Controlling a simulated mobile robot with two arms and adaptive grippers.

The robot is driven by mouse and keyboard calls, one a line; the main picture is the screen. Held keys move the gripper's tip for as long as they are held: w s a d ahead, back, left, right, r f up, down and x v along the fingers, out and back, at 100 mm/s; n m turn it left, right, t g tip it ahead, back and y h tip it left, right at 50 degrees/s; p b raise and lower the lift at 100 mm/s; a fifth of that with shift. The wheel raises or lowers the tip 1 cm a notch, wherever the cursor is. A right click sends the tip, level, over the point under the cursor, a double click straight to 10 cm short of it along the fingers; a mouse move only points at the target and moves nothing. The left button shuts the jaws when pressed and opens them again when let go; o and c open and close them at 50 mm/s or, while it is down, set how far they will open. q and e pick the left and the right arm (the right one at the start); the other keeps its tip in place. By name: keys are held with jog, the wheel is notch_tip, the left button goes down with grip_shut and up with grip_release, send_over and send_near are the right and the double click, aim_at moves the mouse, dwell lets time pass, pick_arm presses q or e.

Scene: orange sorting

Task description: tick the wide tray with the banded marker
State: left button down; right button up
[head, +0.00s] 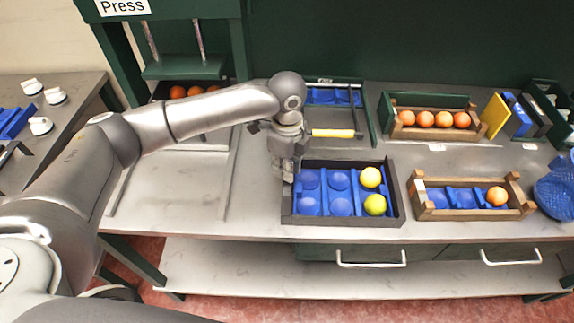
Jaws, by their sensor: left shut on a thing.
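The dark tray (392,218) with a blue cupped insert sits at the front of the bench, the widest tray at the front. My left gripper (287,174) points down at the tray's back left corner. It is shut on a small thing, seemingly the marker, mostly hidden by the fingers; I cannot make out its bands. I cannot tell whether its tip touches anything. My right gripper is not in view.
A yellow bar with dark ends (333,133) lies behind the tray, by a rack (371,118). A wooden crate (470,214) with one orange stands to the right, another crate (395,131) with several oranges behind. A press (185,68) is back left. Bench left of the tray is clear.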

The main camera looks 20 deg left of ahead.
pick_arm(q)
jog(key=shift+s+f+p, duration=0.1)
jog(key=shift+p, duration=0.35)
dwell(1.7)
jog(key=shift+w+a, duration=0.25)
jog(key=shift+w, duration=0.6)
jog(key=shift+s+d+p, duration=0.2)
jog(key=shift+s+p, duration=0.4)
jog(key=shift+p, duration=0.5)
dwell(0.3)
jog(key=shift+r, duration=0.2)
notch_tip(320, 180, up, 7)
jog(key=p, duration=0.8)
jog(key=shift+f, duration=0.1)
dwell(0.4)
